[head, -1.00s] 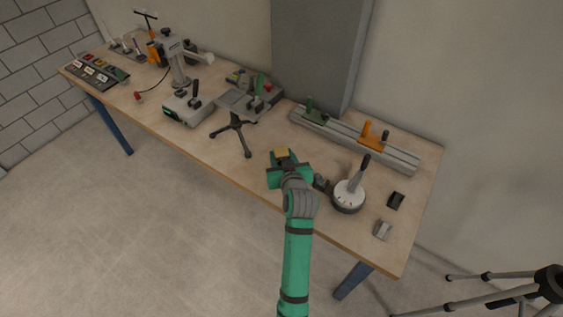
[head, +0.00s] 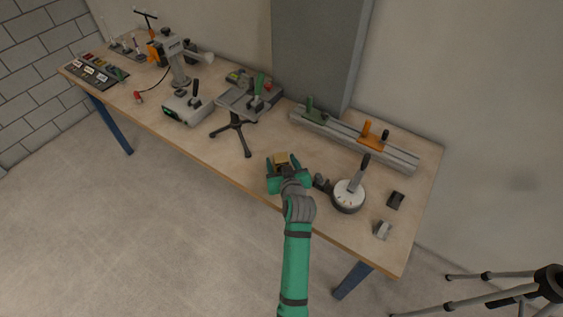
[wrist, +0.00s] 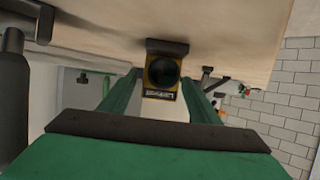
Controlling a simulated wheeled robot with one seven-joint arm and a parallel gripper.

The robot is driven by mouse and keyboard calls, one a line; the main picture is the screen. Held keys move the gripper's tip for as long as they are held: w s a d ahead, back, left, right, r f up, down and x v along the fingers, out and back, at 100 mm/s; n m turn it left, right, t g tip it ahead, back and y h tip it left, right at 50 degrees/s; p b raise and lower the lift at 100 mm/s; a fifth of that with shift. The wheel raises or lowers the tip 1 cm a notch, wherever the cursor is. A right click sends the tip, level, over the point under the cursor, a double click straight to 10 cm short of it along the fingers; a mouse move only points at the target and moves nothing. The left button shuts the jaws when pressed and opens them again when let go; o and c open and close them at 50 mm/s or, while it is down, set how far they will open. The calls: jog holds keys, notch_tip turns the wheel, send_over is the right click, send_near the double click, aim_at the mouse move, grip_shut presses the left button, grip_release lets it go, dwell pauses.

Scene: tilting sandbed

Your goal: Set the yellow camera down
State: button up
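The yellow camera (head: 282,159) is at the front edge area of the wooden table, between the fingers of my gripper (head: 286,168). In the wrist view the camera (wrist: 162,74) shows its round dark lens towards me and a dark block at its table side. That block appears to rest against the tabletop. The two green fingers of my gripper (wrist: 161,82) stand on either side of the camera, with a narrow gap showing beside it. My gripper looks open around the camera. The camera's far side is hidden.
A round dial with a lever (head: 348,194) stands just right of my gripper, with a small dark piece (head: 320,181) between. A small tripod stand (head: 235,130) is behind left. A metal rail (head: 350,141) lies behind. Bare tabletop (head: 210,155) is free to the left.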

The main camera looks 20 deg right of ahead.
jog(key=shift+r, duration=0.2)
jog(key=v, duration=1.2)
jog(key=s+a+f, duration=0.4)
jog(key=s+a, duration=0.1)
jog(key=s, duration=0.3)
jog(key=s+a+f, duration=0.5)
jog(key=s, duration=0.3)
jog(key=s+a+r+t, duration=0.1)
jog(key=s+a, duration=0.3)
jog(key=s, duration=0.5)
jog(key=s+a+r+n+t+y, duration=0.1)
jog(key=s+a+r, duration=0.3)
jog(key=s, duration=0.5)
jog(key=shift+s+r+y, duration=0.25)
jog(key=shift+s+y, duration=0.05)
